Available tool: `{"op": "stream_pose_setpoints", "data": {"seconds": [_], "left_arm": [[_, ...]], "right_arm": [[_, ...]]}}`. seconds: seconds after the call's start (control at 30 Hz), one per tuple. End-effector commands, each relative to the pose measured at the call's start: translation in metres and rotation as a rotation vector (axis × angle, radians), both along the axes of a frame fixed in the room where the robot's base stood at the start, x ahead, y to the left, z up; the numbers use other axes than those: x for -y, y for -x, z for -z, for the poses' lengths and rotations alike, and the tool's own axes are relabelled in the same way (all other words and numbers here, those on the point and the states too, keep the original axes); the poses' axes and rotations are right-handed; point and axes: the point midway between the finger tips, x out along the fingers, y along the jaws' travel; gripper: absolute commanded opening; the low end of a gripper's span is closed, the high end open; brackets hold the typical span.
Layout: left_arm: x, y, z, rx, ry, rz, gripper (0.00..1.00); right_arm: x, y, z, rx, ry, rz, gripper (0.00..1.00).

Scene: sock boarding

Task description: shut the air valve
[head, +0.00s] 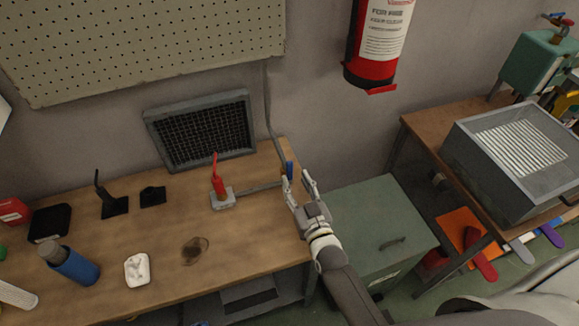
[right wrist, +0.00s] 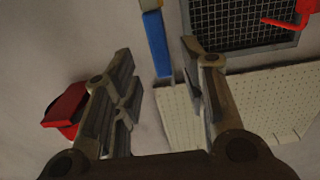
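The air valve shows as a blue lever handle (head: 289,168) standing upright at the right end of a grey pipe, by the table's right back edge. In the right wrist view the blue handle (right wrist: 157,45) hangs from a yellowish fitting (right wrist: 149,4) at the top edge. My right gripper (head: 297,181) is open beside the handle. In the right wrist view the handle's end lies between the two fingertips (right wrist: 158,55), with gaps showing on both sides. The valve body is mostly hidden in the head view. My left gripper is in neither view.
A dark grille (head: 203,130) stands against the wall. A green cabinet (head: 375,220) lies right of the table. A fire extinguisher (head: 375,50) hangs above.

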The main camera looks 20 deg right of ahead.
Motion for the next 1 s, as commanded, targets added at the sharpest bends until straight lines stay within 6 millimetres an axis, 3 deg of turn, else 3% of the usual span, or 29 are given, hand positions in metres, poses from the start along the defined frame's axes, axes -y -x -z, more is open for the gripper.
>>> {"op": "stream_pose_setpoints", "data": {"seconds": [0.1,0.33,0.77,1.0], "left_arm": [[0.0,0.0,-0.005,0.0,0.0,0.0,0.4],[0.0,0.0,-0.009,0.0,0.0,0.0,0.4],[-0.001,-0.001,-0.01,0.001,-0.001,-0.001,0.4],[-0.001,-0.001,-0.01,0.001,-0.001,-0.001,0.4]], "right_arm": [[-0.001,-0.022,-0.002,0.001,0.0,0.0,0.39],[-0.002,-0.051,-0.001,-0.001,0.0,0.0,0.39],[-0.002,-0.06,0.0,-0.001,0.0,0.0,0.39],[-0.002,-0.06,0.0,-0.001,0.0,0.0,0.11]]}}
